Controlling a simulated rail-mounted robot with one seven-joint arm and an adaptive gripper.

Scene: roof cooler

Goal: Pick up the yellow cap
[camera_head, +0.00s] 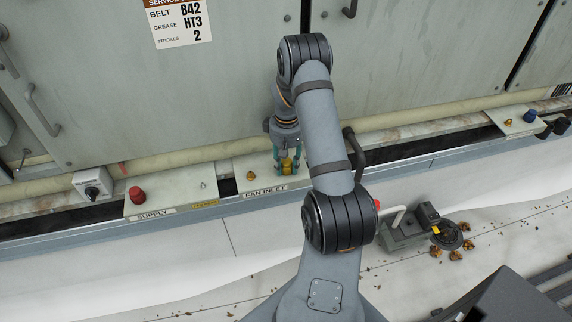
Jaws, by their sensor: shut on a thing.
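My gripper (286,162) points down over the panel labelled FAN INLET (240,188), at the foot of the grey cabinet. Its fingers are closed around the yellow cap (287,167), which shows between the fingertips. I cannot tell whether the cap touches the panel or is just above it. A small brass-coloured fitting (251,176) stands on the same panel, to the left of the cap.
A red cap (137,195) sits on the SUPPLY panel to the left. A rotary switch (93,184) is farther left. A blue cap (530,116) sits on a panel at the far right. A dark handle (354,150) stands right of my gripper. Grey equipment (405,230) stands on the floor.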

